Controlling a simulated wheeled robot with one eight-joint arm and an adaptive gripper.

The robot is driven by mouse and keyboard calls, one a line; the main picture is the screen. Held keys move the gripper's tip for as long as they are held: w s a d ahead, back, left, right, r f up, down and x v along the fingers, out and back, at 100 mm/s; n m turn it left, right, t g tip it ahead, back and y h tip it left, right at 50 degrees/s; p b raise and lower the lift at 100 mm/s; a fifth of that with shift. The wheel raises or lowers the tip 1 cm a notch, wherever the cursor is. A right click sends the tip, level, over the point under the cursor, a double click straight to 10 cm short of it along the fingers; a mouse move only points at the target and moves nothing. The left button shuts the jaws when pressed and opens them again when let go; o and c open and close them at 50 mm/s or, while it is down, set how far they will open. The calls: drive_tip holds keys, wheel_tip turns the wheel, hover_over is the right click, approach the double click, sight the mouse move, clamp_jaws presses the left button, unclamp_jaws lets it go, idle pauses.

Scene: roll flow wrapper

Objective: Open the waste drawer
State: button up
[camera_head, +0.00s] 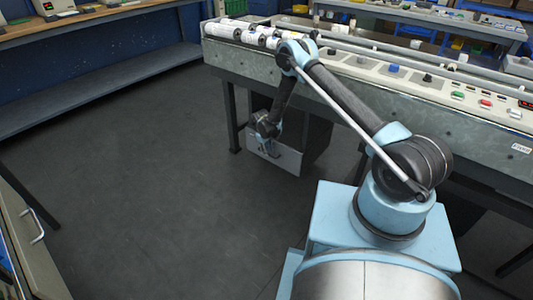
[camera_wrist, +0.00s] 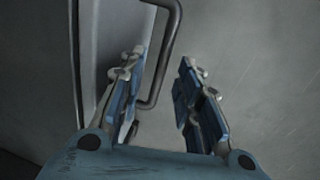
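The waste drawer shows in the head view as a pale grey front (camera_head: 289,160) low under the machine, on a dark cabinet. Its front also fills the upper left of the wrist view (camera_wrist: 108,35). A dark bar handle (camera_wrist: 169,45) stands out from that front. My gripper (camera_head: 269,144) is down at the drawer front. In the wrist view my gripper (camera_wrist: 160,80) is open, one finger on each side of the handle's outer bar, which lies nearer the left finger. I cannot tell whether that finger touches it. My gripper hides the handle in the head view.
The wrapper machine (camera_head: 430,100), with white rolls (camera_head: 226,31) and control buttons, stands above the drawer. A table leg (camera_head: 232,115) is left of the drawer. The grey floor (camera_head: 150,180) in front is clear. A bench with a shelf (camera_head: 100,85) runs along the left.

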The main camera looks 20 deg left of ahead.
drive_tip(key=shift+w+f, duration=0.2)
drive_tip(key=shift+f, duration=0.85)
